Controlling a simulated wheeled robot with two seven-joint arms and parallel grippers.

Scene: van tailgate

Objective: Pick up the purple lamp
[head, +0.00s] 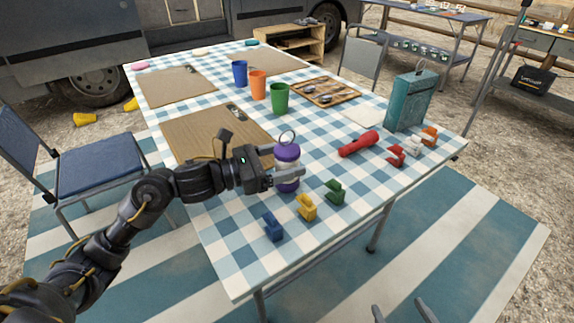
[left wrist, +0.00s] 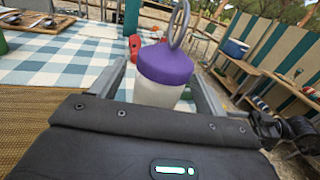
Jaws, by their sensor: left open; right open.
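The purple lamp (head: 286,155) stands upright on the checked tablecloth, with a purple cap, a pale body and a metal ring on top. My left gripper (head: 290,178) is open, with its fingers at the lamp's body. In the left wrist view the lamp (left wrist: 163,75) stands between the two open fingers (left wrist: 160,88); its lower part is hidden by the gripper's housing. I cannot tell whether either finger touches it. Only the fingertips of my right gripper (head: 402,313) show at the bottom edge of the head view, apart and empty, away from the table.
Blue (head: 273,227), yellow (head: 306,207) and green (head: 335,192) clips lie in front of the lamp. A red flashlight (head: 358,144) lies to its right. The table's front right corner is clear.

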